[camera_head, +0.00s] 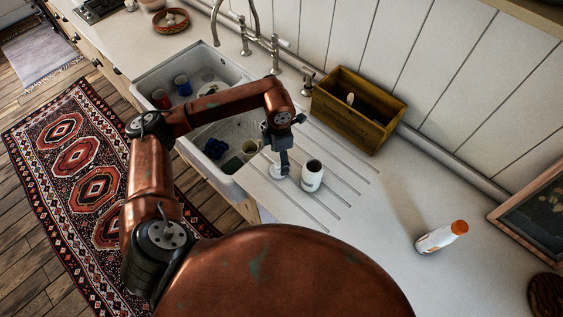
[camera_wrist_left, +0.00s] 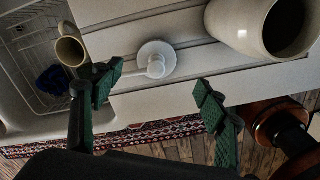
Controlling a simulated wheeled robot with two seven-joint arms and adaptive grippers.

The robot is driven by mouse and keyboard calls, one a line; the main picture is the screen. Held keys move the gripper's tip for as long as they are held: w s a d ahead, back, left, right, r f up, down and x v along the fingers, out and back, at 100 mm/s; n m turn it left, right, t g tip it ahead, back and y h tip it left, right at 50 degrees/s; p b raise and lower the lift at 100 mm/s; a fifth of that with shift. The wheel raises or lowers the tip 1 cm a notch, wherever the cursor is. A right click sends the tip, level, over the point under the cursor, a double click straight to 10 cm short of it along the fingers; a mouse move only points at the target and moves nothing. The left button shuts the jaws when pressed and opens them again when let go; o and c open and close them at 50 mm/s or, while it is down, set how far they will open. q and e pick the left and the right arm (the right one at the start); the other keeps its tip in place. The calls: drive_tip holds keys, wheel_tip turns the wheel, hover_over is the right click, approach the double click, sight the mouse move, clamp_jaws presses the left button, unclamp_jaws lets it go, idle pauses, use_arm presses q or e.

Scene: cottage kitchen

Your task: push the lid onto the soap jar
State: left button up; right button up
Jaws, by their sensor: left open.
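The soap jar (camera_head: 312,178) is white and stands upright on the grooved draining board, its dark round mouth open at the top. In the left wrist view the jar (camera_wrist_left: 238,30) is large at the upper right. The lid (camera_head: 276,172) is a white disc with a knob-like pump head, lying on the board left of the jar. In the left wrist view the lid (camera_wrist_left: 155,60) lies clear of the jar. My left gripper (camera_head: 284,168) is over the lid and partly hides it. Its green-padded fingers (camera_wrist_left: 158,92) are open and empty, apart on either side below the lid.
A white sink (camera_head: 222,180) with cups and a rack lies left of the board. A wooden box (camera_head: 352,112) stands behind the jar against the wall. The counter between jar and bottle is clear.

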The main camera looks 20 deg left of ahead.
sight(278, 164)
use_arm(q)
drive_tip(key=shift+s+a+r, duration=0.15)
drive_tip(key=shift+s+a, duration=0.05)
drive_tip(key=shift+s, duration=0.35)
drive_tip(key=shift+f, duration=0.25)
drive_tip(key=shift+w+f, duration=0.2)
drive_tip(key=shift+f, duration=0.9)
drive_tip(key=f, duration=0.1)
drive_tip(key=f+p, duration=0.1)
drive_tip(key=f, duration=0.2)
drive_tip(key=shift+w+a+f, duration=0.1)
drive_tip(key=shift+w, duration=0.25)
drive_tip(key=shift+f+p, duration=0.3)
drive_tip(key=shift+f, duration=0.2)
use_arm(e)
drive_tip(key=shift+s+d+r, duration=0.1)
drive_tip(key=shift+s+r, duration=0.25)
drive_tip(key=shift+s, duration=0.25)
drive_tip(key=shift+s+d+r, duration=0.1)
drive_tip(key=shift+s+r, duration=0.25)
drive_tip(key=shift+s, duration=0.2)
drive_tip(key=shift+w, duration=0.1)
